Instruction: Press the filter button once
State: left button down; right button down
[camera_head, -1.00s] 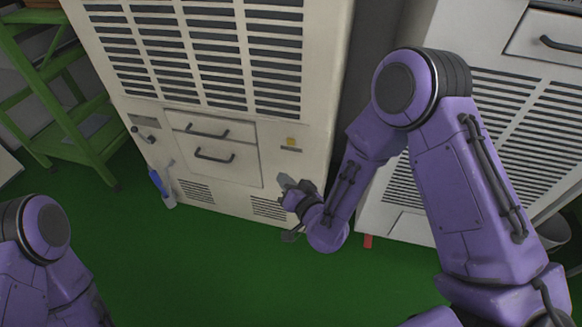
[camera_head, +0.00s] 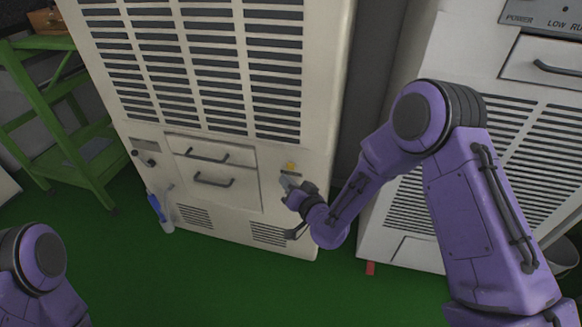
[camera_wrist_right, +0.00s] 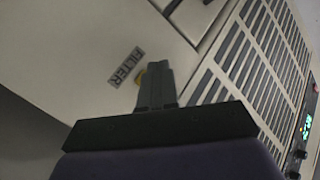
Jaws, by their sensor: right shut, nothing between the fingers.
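The filter button is a small yellow button (camera_head: 291,166) on the lower right front of the beige cabinet (camera_head: 328,130). In the right wrist view it shows as a yellow edge (camera_wrist_right: 139,78), mostly hidden behind my fingers, beside a grey label reading FILTER (camera_wrist_right: 126,67). My right gripper (camera_head: 286,181) is shut and empty, its fingertips just below the button in the head view. In the right wrist view the closed fingers (camera_wrist_right: 155,72) overlap the button; I cannot tell whether they touch it. My left gripper is out of view; only part of my left arm shows.
Drawers with dark handles (camera_head: 213,181) sit left of the button, with vent slats above. A second cabinet (camera_head: 470,90) stands to the right. A green shelf (camera_head: 75,160) and a blue-and-white bottle (camera_head: 159,211) are at the left. The green floor in front is clear.

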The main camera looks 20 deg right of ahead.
jog(key=shift+w+d, duration=0.6)
jog(key=shift+w, duration=0.25)
jog(key=shift+w, duration=0.15)
dwell(1.3)
jog(key=shift+w+d, duration=0.25)
jog(key=shift+w+d, duration=0.2)
jog(key=shift+w, duration=0.1)
dwell(0.6)
jog(key=shift+s+a, duration=0.45)
jog(key=shift+s, duration=0.2)
jog(key=s+a, duration=0.2)
jog(key=s, duration=0.2)
jog(key=shift+s+a, duration=0.1)
jog(key=shift+a, duration=0.3)
